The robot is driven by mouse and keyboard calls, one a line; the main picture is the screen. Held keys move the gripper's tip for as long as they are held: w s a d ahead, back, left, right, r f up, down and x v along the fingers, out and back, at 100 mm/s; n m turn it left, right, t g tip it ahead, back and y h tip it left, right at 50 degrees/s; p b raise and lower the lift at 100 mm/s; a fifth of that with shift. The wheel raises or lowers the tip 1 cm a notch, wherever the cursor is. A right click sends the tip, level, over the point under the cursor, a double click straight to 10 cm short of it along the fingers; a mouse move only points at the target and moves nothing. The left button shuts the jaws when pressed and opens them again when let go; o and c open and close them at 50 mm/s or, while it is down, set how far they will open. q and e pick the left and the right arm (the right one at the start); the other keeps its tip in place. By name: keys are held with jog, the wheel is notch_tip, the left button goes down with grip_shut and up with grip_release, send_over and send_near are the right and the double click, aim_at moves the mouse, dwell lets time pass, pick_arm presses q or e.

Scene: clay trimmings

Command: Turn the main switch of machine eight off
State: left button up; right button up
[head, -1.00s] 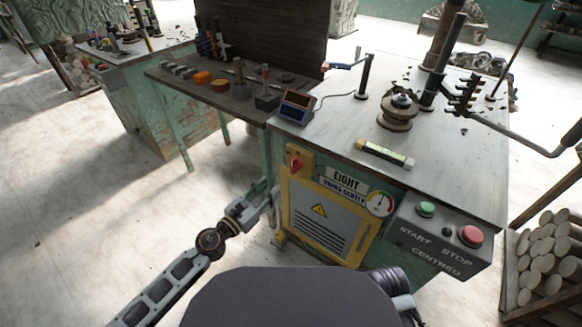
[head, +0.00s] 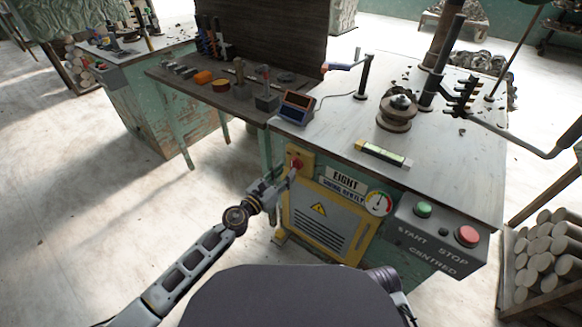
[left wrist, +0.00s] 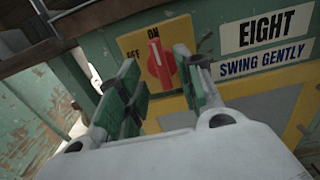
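The main switch of machine eight is a red knob (left wrist: 161,64) on a yellow plate (left wrist: 150,35) marked "ON" at the top and "OFF" at the left. The knob stands nearly upright, toward "ON". In the head view the red switch (head: 296,164) sits at the upper left of the machine's front, beside the "EIGHT" sign (head: 347,178). My left gripper (left wrist: 158,85) is open, its two green-padded fingers apart, with the knob showing between and just beyond them. In the head view the left gripper (head: 284,181) is just below the switch. My right gripper is not seen.
A yellow-framed panel (head: 318,216) lies below the switch. A gauge (head: 379,203) and a grey box with a green start button (head: 423,210) and red stop button (head: 468,236) are at the right. A tool bench (head: 205,87) stands behind, left.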

aim_at(292, 167)
pick_arm(q)
jog(key=shift+x, duration=2.05)
jog(key=shift+c, duration=0.4)
grip_shut()
